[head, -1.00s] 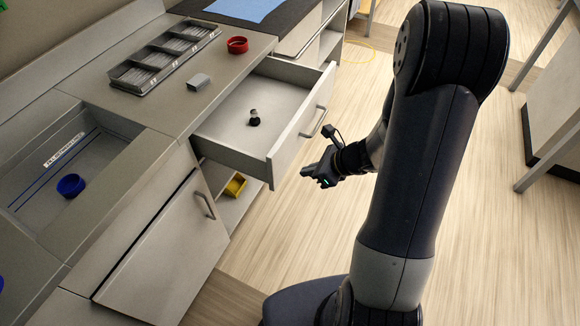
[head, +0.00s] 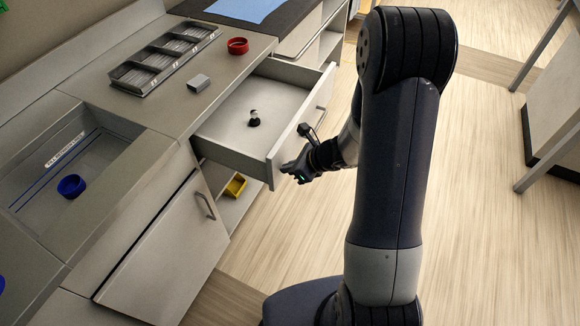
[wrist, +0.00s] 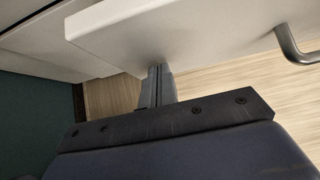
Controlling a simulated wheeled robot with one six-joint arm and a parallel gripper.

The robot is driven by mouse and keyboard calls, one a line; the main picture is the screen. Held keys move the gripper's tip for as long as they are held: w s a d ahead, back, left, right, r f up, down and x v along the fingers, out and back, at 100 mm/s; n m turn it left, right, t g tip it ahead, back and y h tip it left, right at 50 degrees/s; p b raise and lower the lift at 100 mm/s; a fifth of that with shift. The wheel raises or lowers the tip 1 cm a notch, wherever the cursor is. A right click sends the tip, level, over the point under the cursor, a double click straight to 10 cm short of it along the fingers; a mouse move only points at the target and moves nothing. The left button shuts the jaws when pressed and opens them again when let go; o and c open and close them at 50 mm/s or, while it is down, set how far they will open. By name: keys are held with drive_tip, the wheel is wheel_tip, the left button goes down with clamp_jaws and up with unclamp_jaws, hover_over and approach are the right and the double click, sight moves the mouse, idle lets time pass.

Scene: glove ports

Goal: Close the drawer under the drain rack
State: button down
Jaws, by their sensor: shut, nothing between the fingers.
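The drawer (head: 229,155) under the drain rack (head: 165,56) stands pulled out from the counter. A small black and white object (head: 254,119) sits inside it. My gripper (head: 284,168) is shut and empty, at the near end of the drawer's front panel, on its outer side. In the wrist view the shut fingers (wrist: 158,85) reach to the lower edge of the pale front panel (wrist: 160,30). I cannot tell whether they touch it.
A red ring (head: 238,46) and a grey block (head: 199,82) are on the counter. A yellow object (head: 236,186) lies on the shelf below the drawer. A cabinet door (head: 165,243) is at the left, a blue ring (head: 71,186) in the sink.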

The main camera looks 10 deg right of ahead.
drive_tip(key=w+a, duration=0.5)
drive_tip(key=a, duration=0.1)
drive_tip(key=w+a+p, duration=0.1)
drive_tip(key=w+a, duration=0.3)
drive_tip(key=a, duration=0.3)
drive_tip(key=w+a+p, duration=0.1)
drive_tip(key=w+a, duration=0.4)
drive_tip(key=a, duration=0.2)
drive_tip(key=shift+w, duration=0.3)
drive_tip(key=shift+w+a+r, duration=0.15)
drive_tip(key=shift+w+a, duration=0.05)
drive_tip(key=shift+a, duration=0.05)
drive_tip(key=shift+a+r, duration=0.1)
drive_tip(key=shift+d, duration=0.25)
drive_tip(key=s+d, duration=0.3)
drive_tip(key=shift+s+d+r+b, duration=0.1)
drive_tip(key=shift+d+r+b, duration=0.2)
drive_tip(key=shift+d+b, duration=0.1)
drive_tip(key=v, duration=0.8)
drive_tip(key=shift+s+d, duration=0.15)
drive_tip(key=shift+d, duration=0.2)
drive_tip(key=shift+r, duration=0.1)
